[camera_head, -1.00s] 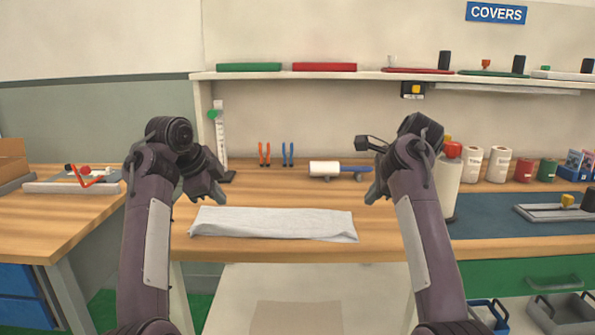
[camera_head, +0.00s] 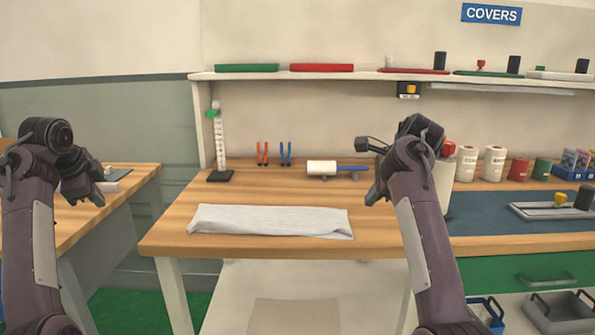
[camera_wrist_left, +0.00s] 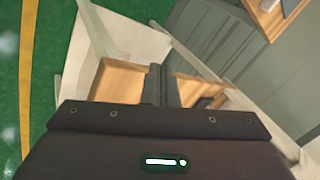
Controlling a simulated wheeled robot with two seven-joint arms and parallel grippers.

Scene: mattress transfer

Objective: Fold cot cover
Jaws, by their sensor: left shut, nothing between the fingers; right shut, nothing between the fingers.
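The cot cover (camera_head: 270,221) is a pale grey-white cloth, folded into a long flat strip. It lies on the wooden table (camera_head: 170,238) near the front edge, with a slightly raised fold along its front and right end. My left gripper (camera_head: 98,200) is shut and empty, well left of the cloth, in front of the left side table. In the left wrist view its shut fingers (camera_wrist_left: 160,85) show with no cloth near them. My right gripper (camera_head: 372,199) is shut and empty, above the table just right of the cloth and apart from it.
A white roller with a blue handle (camera_head: 337,168), orange pliers (camera_head: 262,153) and a ruler stand (camera_head: 219,150) are at the table's back. Rolls (camera_head: 467,163) and a blue mat (camera_head: 490,214) are on the right. A shelf (camera_head: 330,74) runs above.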

